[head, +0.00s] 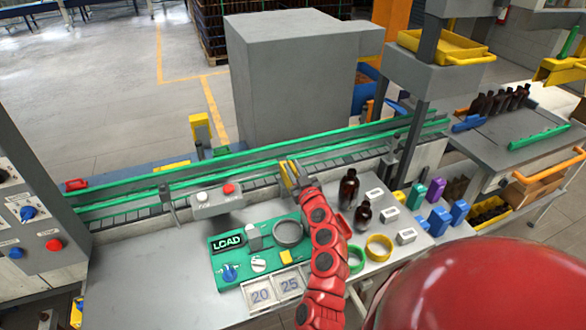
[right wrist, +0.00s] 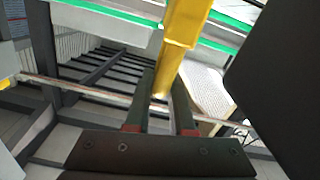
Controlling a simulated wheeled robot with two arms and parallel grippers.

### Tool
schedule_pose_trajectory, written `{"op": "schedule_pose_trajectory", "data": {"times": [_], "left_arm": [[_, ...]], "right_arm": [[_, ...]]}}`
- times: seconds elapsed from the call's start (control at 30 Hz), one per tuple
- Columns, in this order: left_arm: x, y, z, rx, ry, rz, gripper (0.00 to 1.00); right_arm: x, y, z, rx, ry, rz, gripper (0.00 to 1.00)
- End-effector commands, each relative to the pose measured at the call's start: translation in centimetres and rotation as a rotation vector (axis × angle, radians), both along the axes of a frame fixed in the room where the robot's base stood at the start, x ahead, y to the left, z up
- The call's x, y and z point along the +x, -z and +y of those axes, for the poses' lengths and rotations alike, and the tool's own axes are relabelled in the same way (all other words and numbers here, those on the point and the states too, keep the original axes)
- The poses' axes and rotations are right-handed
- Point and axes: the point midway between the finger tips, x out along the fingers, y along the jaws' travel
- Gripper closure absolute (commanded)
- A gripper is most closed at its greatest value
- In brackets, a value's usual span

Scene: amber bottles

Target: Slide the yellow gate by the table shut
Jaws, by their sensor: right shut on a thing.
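The yellow gate (head: 284,173) stands at the near side of the green-railed conveyor (head: 140,192), close to the middle of the head view. My red right arm reaches up to it, and the right gripper (head: 293,180) is at the gate. In the right wrist view, the gate shows as an upright yellow bar (right wrist: 186,25) with its lower end between the two dark fingers of my right gripper (right wrist: 165,88). The fingers are shut on it and hide part of it. My left gripper is in neither view.
Left of my right gripper is a button box (head: 216,199); below it are a green LOAD panel (head: 228,262) and a grey ring (head: 288,234). Amber bottles (head: 348,190), yellow and green rings and small blocks stand right of my arm. A grey cabinet (head: 290,80) rises behind the conveyor.

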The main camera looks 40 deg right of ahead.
Motion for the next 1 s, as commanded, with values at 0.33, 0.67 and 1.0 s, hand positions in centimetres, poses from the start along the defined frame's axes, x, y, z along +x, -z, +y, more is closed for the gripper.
{"op": "schedule_pose_trajectory", "data": {"times": [0.33,0.67,1.0], "left_arm": [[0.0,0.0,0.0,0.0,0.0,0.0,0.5],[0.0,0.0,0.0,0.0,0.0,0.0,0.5],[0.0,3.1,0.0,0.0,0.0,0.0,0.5]], "right_arm": [[0.0,-0.1,-0.1,-0.002,0.003,-0.001,1.0],[0.0,-0.1,-0.1,-0.003,0.003,-0.001,1.0],[3.8,0.4,-0.9,-0.007,-0.002,-0.002,1.0]]}}
